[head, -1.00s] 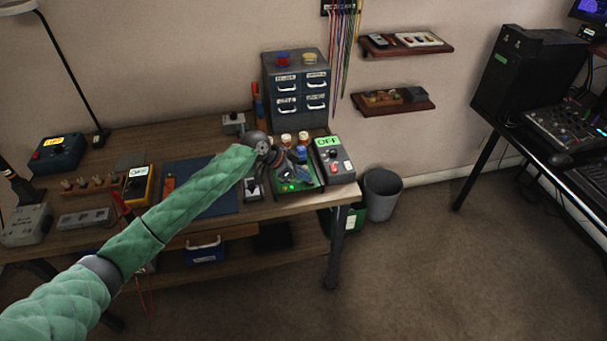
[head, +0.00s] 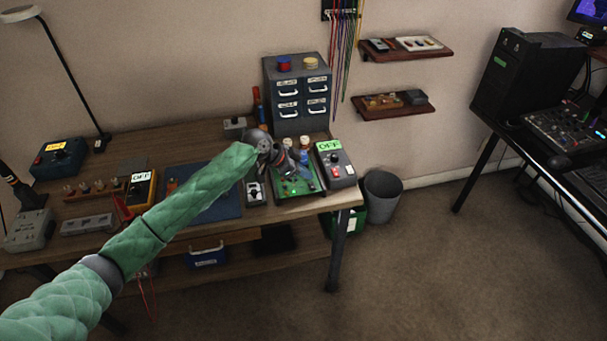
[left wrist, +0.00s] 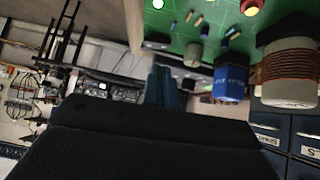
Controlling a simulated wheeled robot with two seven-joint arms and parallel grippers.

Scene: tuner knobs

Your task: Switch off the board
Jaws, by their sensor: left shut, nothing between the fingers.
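The green circuit board (head: 302,187) lies near the right end of the workbench. In the left wrist view the board (left wrist: 180,38) fills the top, with a bright lit spot (left wrist: 158,4), a red-topped part (left wrist: 250,7), a blue cylinder (left wrist: 230,80) and a copper coil (left wrist: 290,70). My left gripper (head: 297,165) is shut and empty, over the back part of the board; its fingers also show in the left wrist view (left wrist: 165,88). I cannot tell whether it touches anything. The board's switch cannot be made out clearly. My right gripper is out of view.
A grey box with a green OFF display (head: 329,146) and a red switch stands right of the board. A small lever box (head: 255,193) stands left of it. The drawer cabinet (head: 297,95) is behind. A bin (head: 381,196) stands on the floor at right.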

